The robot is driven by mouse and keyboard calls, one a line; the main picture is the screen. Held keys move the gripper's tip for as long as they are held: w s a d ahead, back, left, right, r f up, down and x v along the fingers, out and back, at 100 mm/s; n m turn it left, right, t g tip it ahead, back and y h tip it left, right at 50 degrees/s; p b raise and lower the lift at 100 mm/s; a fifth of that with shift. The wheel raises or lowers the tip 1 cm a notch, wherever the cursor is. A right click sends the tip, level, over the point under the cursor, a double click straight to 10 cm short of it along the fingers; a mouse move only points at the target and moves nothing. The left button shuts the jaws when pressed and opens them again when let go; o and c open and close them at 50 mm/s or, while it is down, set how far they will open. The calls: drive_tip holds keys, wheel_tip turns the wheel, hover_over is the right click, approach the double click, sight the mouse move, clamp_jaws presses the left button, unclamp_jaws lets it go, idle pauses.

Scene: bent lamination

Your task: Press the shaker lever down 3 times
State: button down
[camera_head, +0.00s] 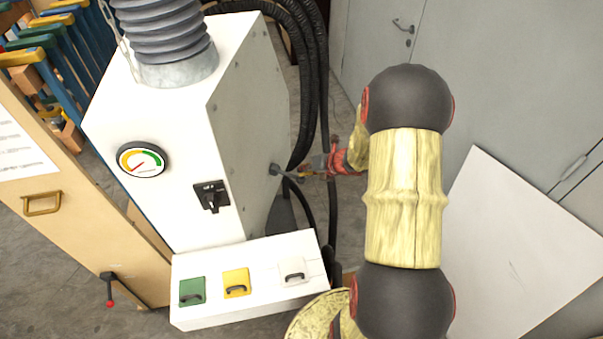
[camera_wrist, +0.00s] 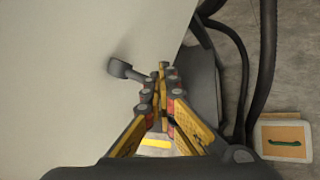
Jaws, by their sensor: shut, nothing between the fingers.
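The shaker lever (camera_head: 284,173) is a short dark grey lever on the right side of the white machine (camera_head: 245,110). In the wrist view the lever (camera_wrist: 124,70) sticks out from the pale machine wall, its round hub at left and its arm slanting down to the right. My gripper (camera_head: 306,172) is shut and empty, with its fingertips at the lever's outer end. In the wrist view my gripper (camera_wrist: 165,72) is just right of the lever's end. I cannot tell whether they touch.
Black hoses (camera_head: 312,90) hang behind the lever. A white box with green, yellow and white switches (camera_head: 250,307) stands at the machine's front. A pale panel (camera_head: 520,240) leans at right. A wooden cabinet (camera_head: 70,215) with clamps is at left.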

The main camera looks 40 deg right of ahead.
drive_tip(key=shift+f+b, duration=0.45)
drive_tip(key=shift+f, duration=0.2)
idle(0.5)
drive_tip(key=shift+r, duration=0.1)
idle(0.5)
drive_tip(key=shift+r+p, duration=2.2)
drive_tip(key=shift+r, duration=0.2)
drive_tip(key=shift+r+p, duration=2.2)
drive_tip(key=shift+r, duration=0.25)
